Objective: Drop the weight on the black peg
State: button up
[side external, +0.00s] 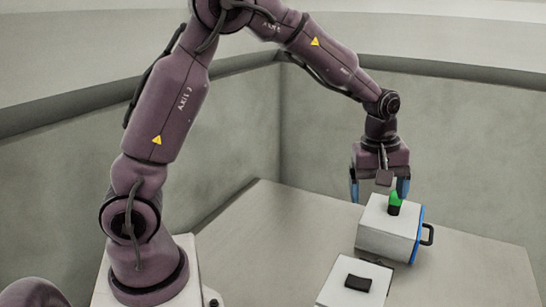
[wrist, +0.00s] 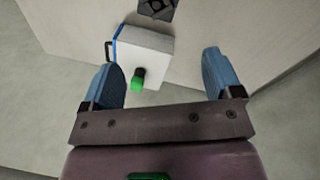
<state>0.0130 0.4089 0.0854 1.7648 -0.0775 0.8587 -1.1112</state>
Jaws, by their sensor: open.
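A small upright piece with a green top (side external: 395,197) and a black lower part (side external: 393,209) stands on a white box (side external: 385,232). The black part looks like the peg; I cannot tell whether the green part is the weight or the peg's own tip. The piece also shows in the wrist view (wrist: 138,79). My gripper (side external: 379,188) is open and empty, pointing down just above the box. In the wrist view, the green-topped piece lies between the spread blue fingers, nearer the left one. No separate weight can be made out.
The white box has a blue edge (side external: 419,236) and a black handle (side external: 428,234) at its right. A white block with a black pad (side external: 357,283) stands nearer the camera. A dark patterned square (wrist: 158,8) shows beyond the box. The table (side external: 275,215) left of the box is clear.

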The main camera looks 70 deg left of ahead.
jog(key=s+d+r+m+t, duration=0.2)
jog(key=s+r+m, duration=0.5)
jog(key=s+r, duration=0.45)
jog(key=s+m+t, duration=0.2)
jog(key=s+m, duration=0.5)
jog(key=s, duration=0.4)
jog(key=shift+s, duration=0.25)
